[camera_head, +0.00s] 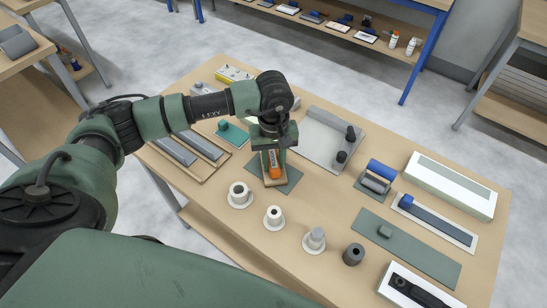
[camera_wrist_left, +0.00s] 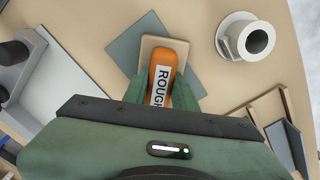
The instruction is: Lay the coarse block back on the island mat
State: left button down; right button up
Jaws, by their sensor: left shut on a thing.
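The coarse block (camera_head: 275,171) has an orange top on a tan base. In the left wrist view the block (camera_wrist_left: 163,58) carries a white label reading "ROUGH". My left gripper (camera_head: 272,154) points down and is shut on its orange part, with one green finger on each side. The block is over the dark grey-green island mat (camera_head: 291,177). The mat also shows in the left wrist view (camera_wrist_left: 124,44), its edges turned relative to the block. I cannot tell whether the block touches the mat. My right gripper is not in view.
A grey plate with black knobs (camera_head: 325,137) lies behind right. A wooden tray with grey bars (camera_head: 190,150) is at left. A blue-handled roller (camera_head: 378,174) and a long green mat (camera_head: 405,248) lie right.

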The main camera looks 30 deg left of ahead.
pick_arm(q)
jog(key=c, duration=1.1)
grip_release()
